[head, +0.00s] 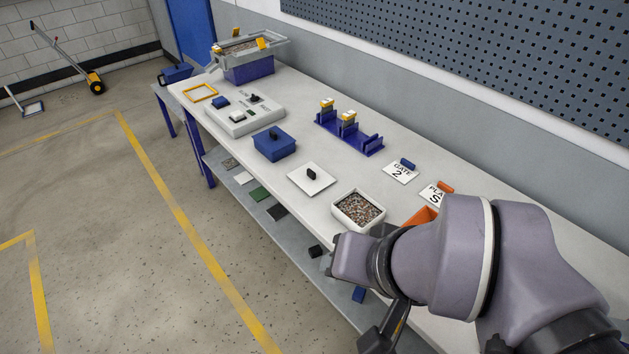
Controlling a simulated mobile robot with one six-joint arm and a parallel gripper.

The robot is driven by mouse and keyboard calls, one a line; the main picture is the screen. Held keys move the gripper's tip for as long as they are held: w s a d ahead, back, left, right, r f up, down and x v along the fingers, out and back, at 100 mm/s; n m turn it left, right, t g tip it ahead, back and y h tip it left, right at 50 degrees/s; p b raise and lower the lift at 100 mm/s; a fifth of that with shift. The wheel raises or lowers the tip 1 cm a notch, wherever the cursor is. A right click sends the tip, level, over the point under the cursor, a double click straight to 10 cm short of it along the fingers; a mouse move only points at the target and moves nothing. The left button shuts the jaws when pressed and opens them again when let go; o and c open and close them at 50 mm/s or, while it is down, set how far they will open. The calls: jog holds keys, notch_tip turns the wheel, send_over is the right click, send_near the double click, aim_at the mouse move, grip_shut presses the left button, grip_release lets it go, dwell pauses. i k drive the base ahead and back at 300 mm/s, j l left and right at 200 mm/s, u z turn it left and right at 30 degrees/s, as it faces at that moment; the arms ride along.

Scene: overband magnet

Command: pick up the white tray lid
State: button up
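The white tray lid (304,186) is a flat white square plate with an upright black knob on top. It lies flat on the long workbench, left of the white tray (336,209), which is filled with mixed brown and grey granules. My arm reaches in from the lower right. The dark end of my arm, with my gripper (384,332), shows at the bottom edge, nearer the camera than the lid and well apart from it. My gripper is partly cut off and its fingers are not clear.
A blue lidded box (274,146) stands just beyond the lid. Further off are a grey control box (244,118) and a blue rack (362,143). A lower shelf (247,192) holds several plates.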

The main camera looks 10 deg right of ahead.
aim_at(312, 179)
jog(key=i+j+z, duration=0.7)
jog(key=j, duration=0.2)
jog(key=i+j+z, duration=0.45)
jog(key=j, duration=0.3)
jog(key=j+z, duration=0.25)
jog(key=j, duration=0.2)
jog(key=i, duration=0.05)
